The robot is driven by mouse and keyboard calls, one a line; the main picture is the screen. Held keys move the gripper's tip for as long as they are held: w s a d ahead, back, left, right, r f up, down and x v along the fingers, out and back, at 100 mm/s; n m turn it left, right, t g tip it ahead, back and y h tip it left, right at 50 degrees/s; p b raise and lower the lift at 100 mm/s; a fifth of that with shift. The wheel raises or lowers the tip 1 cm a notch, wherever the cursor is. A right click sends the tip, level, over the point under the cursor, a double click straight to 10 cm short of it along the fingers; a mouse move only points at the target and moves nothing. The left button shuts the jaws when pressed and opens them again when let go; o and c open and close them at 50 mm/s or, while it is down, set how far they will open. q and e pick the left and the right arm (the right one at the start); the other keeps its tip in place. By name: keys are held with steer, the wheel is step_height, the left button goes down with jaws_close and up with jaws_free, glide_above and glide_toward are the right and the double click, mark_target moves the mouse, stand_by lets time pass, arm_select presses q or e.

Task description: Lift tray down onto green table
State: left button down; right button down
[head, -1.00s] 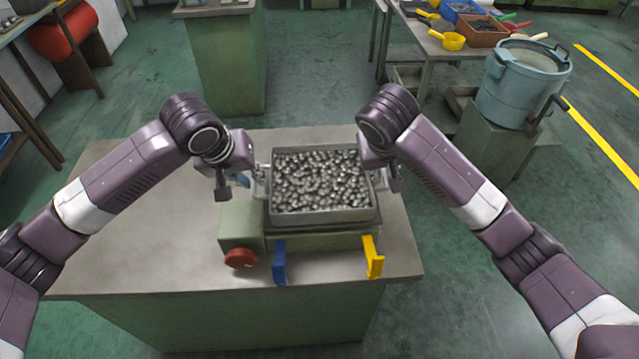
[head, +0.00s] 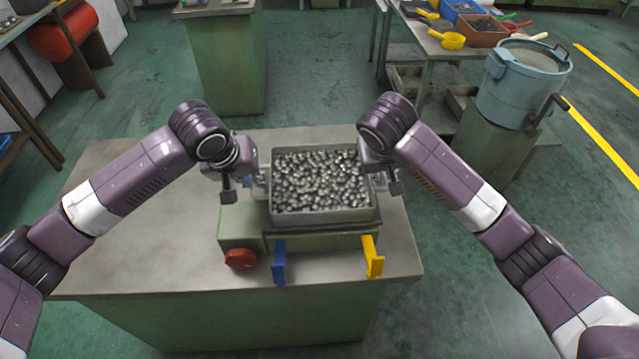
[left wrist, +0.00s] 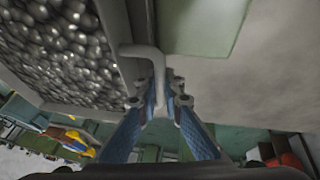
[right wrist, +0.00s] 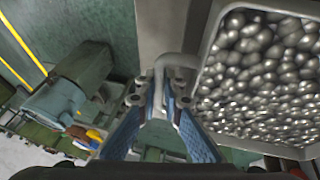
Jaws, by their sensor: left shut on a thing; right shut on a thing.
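The tray (head: 325,216) is a grey metal box full of shiny rounded metal pieces. In the head view it is at or just above a green machine (head: 330,241) on the table; I cannot tell whether they touch. My left gripper (head: 258,184) is at the tray's left side, shut on its bent handle, seen in the left wrist view (left wrist: 157,62). My right gripper (head: 384,180) is at the right side, shut on the other handle, seen in the right wrist view (right wrist: 176,62). The tray looks about level. The green-sided table (head: 120,215) has a grey top.
The machine has a red knob (head: 240,259), a blue bracket (head: 279,264) and a yellow bracket (head: 373,258) in front. The tabletop is clear at left. A blue-grey drum (head: 522,85) stands at right; another green table (head: 228,60) stands behind.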

arm_select(q)
steer(key=shift+w+r, duration=0.15)
steer(key=shift+r, duration=0.05)
arm_select(e)
steer(key=shift+w+r, duration=0.15)
steer(key=shift+r, duration=0.05)
